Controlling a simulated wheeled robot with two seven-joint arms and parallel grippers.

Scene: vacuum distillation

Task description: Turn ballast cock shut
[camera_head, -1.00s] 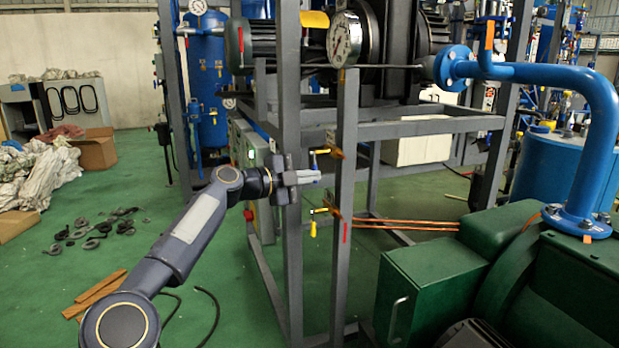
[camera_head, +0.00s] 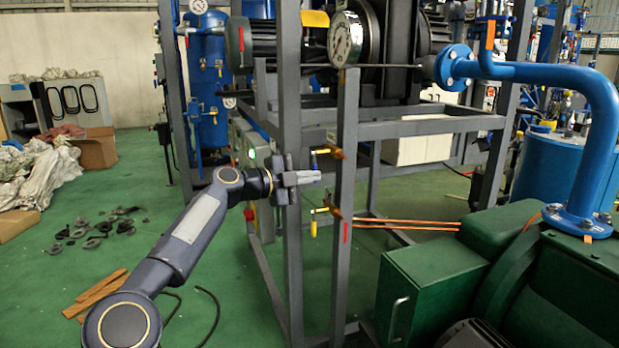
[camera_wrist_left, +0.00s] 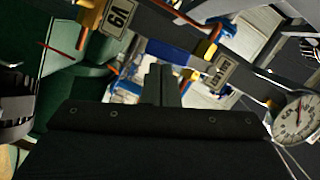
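Two small cocks sit on the grey frame post. The upper cock (camera_head: 335,153) has a blue lever (camera_head: 313,160). The lower cock (camera_head: 320,210) has a yellow lever (camera_head: 313,228). In the left wrist view, the blue lever (camera_wrist_left: 168,52) lies just beyond my fingertips, beside a tag (camera_wrist_left: 222,72) too blurred to read surely. My left gripper (camera_head: 318,175) points right at the upper cock, its tips by the blue lever's lower end. The fingers (camera_wrist_left: 161,80) look shut together with nothing seen between them. I cannot tell whether they touch the lever. My right gripper is out of view.
A grey upright (camera_head: 290,240) stands close by my left wrist. A pressure gauge (camera_head: 345,38) is above the cocks. A green machine casing (camera_head: 435,285) and a blue pipe (camera_head: 600,130) are at right.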

